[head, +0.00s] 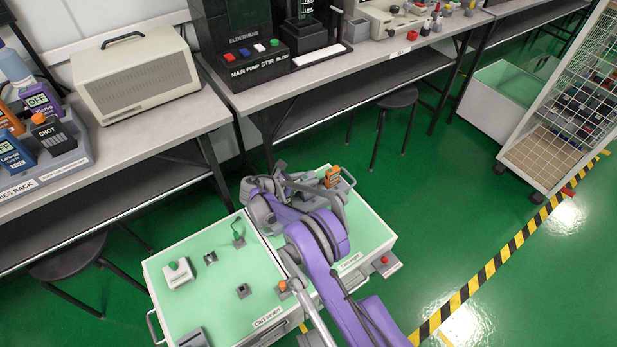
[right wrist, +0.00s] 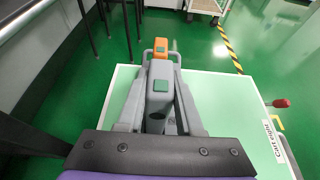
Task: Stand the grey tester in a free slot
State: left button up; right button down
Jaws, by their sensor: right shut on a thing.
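My right gripper (head: 318,182) is low over the right-hand green-topped cart, its arm reaching in from the bottom. In the right wrist view my right gripper (right wrist: 160,95) is shut on the grey tester (right wrist: 161,104), a grey block with a small green square on its top. An orange-topped grey part (right wrist: 160,48) shows just beyond it; I cannot tell if it belongs to the tester. The slotted rack (head: 62,166) is on the bench at the far left, with a dark SHOT tester (head: 52,133), a purple tester (head: 40,98) and a blue tester (head: 12,152). Its free slots are hard to make out. My left gripper is not in view.
A beige case (head: 136,78) stands on the bench right of the rack. Stools (head: 395,98) stand under the benches. Green floor lies open at right.

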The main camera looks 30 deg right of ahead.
jog(key=shift+f, duration=0.35)
jog(key=shift+c, duration=2.4)
grip_release()
jog(key=p+v, duration=0.2)
jog(key=v, duration=0.9)
jog(key=shift+d, duration=0.1)
